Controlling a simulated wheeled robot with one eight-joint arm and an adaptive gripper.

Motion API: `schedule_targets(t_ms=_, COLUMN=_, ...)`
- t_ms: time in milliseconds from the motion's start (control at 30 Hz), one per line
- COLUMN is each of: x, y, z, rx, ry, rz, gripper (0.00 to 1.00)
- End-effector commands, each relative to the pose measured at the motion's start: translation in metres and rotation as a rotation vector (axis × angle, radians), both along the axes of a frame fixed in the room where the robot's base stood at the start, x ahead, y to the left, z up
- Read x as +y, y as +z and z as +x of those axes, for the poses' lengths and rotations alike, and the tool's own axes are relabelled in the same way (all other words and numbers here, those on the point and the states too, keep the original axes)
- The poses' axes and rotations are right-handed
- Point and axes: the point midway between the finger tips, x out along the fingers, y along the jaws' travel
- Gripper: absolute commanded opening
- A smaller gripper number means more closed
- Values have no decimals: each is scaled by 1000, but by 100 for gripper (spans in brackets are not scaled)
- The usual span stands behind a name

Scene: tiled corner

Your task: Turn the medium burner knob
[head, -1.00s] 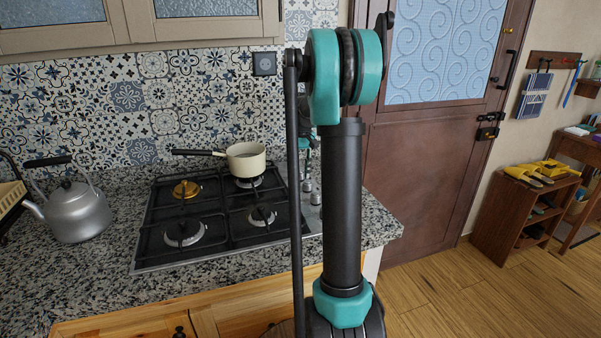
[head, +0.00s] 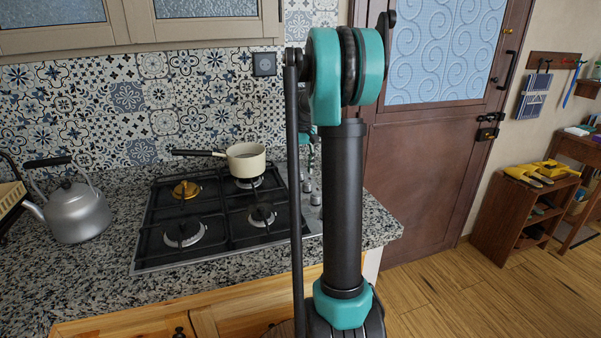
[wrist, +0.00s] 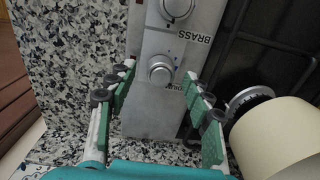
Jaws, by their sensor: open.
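In the wrist view, a silver round knob (wrist: 160,72) sits on a pale metal control strip. A partly hidden, upside-down label is beside it, so I cannot read its full word. A second knob (wrist: 177,7) is above it, near the label "BRASS". My gripper (wrist: 160,75) is open and empty, with one green-padded finger on each side of the lower knob; I cannot tell whether either touches it. In the head view, the knobs (head: 307,186) show small at the stove's right edge, and my arm hides most of my gripper.
The black gas stove (head: 160,222) is set in a speckled counter (head: 90,270). A cream pan (head: 246,162) stands on its back right burner and shows close to my right finger in the wrist view (wrist: 275,140). A grey kettle (head: 76,212) stands at left.

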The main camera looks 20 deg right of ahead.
Motion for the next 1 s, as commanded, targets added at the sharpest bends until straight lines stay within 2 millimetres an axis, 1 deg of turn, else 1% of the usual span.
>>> schedule_targets(t_ms=33, x=0, y=9, z=-1, rx=0, ry=0, rz=0, gripper=51)
schedule_targets(t_ms=300, x=-2, y=65, z=0, rx=0, ry=0, rz=0, gripper=51)
schedule_targets(t_ms=400, x=-3, y=81, z=0, rx=0, ry=0, rz=0, gripper=51)
schedule_targets(t_ms=500, x=-3, y=92, z=0, rx=0, ry=0, rz=0, gripper=51)
schedule_targets(t_ms=633, x=-4, y=100, z=0, rx=0, ry=0, rz=0, gripper=51)
schedule_targets(t_ms=900, x=-4, y=102, z=0, rx=0, ry=0, rz=0, gripper=51)
schedule_targets(t_ms=933, x=-4, y=102, z=0, rx=0, ry=0, rz=0, gripper=50)
schedule_targets(t_ms=1000, x=-3, y=99, z=0, rx=0, ry=1, rz=-2, gripper=41)
